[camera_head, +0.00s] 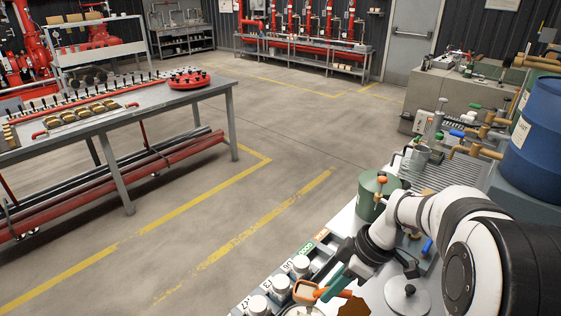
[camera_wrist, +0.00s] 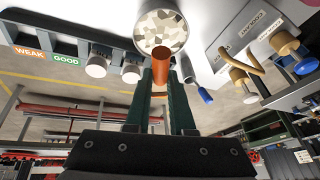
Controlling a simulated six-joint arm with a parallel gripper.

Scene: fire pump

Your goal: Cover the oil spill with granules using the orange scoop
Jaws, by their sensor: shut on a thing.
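My gripper (camera_head: 332,285) is low over the bench in the head view, its green fingers shut on the handle of the orange scoop (camera_head: 319,293). In the wrist view the scoop's orange part (camera_wrist: 160,68) shows just beyond the fingertips (camera_wrist: 160,88). A round, light-rimmed shape filled with pale and brown chunks, like granules (camera_wrist: 160,28), lies right beyond it; I cannot tell whether the scoop touches it. A brown patch (camera_head: 353,308), perhaps the oil spill, lies on the white bench top at the bottom edge of the head view, partly cut off.
A row of white-capped jars (camera_head: 280,286) stands in a dark rack left of my gripper. A green canister (camera_head: 375,193) stands behind my arm. A grey round lid (camera_head: 407,294) lies to the right. A blue drum (camera_head: 540,130) stands at the far right.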

